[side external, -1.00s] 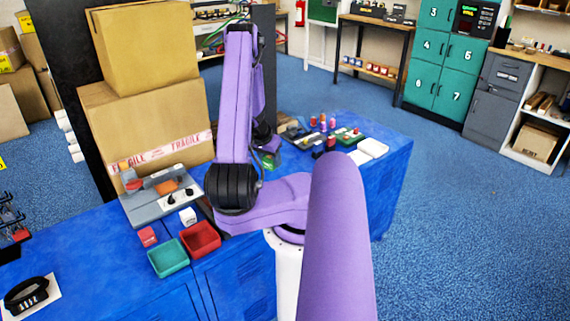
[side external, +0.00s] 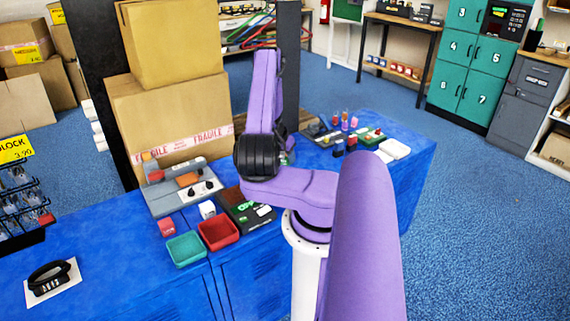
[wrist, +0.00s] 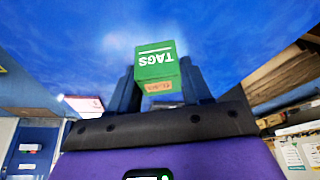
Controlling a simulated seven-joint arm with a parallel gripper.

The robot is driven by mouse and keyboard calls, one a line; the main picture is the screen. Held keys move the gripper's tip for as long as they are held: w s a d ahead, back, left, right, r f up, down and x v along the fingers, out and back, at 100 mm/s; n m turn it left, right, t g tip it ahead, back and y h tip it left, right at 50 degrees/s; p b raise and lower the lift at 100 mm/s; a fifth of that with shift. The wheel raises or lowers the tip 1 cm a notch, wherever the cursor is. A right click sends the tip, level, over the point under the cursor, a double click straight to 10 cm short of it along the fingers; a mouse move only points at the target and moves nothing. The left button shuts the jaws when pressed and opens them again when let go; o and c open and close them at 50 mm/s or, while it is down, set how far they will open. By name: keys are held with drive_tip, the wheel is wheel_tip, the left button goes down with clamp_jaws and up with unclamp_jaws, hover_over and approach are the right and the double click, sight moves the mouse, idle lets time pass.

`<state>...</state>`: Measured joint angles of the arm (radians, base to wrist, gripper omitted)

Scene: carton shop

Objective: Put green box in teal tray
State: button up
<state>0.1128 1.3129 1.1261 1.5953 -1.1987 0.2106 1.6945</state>
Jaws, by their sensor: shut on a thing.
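The green box (wrist: 155,64), marked TAGS, is between the two fingers of my gripper (wrist: 158,76) in the wrist view. My gripper is shut on it. In the side external view my arm hides most of the gripper and box; only a small patch of green shows beside the arm. The teal tray (side external: 186,249) is on the blue bench at the front left, and it looks empty. My gripper is well behind and to the right of the tray.
A red tray (side external: 218,234) touches or nearly touches the teal tray's right side. A red cube (side external: 167,226) and a white cube (side external: 207,209) stand behind them. A grey device (side external: 183,187) and stacked cartons (side external: 170,110) stand further back. A dark device (side external: 251,212) is right of the cubes.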

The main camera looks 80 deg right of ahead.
drive_tip(key=shift+w+d+f, duration=0.1)
drive_tip(key=shift+d+f, duration=0.2)
drive_tip(key=shift+f, duration=0.1)
drive_tip(key=shift+d+f, duration=0.15)
drive_tip(key=shift+f, duration=1.55)
drive_tip(key=shift+w+f, duration=0.1)
drive_tip(key=shift+f, duration=0.05)
drive_tip(key=o, duration=1.1)
drive_tip(key=shift+o, duration=0.2)
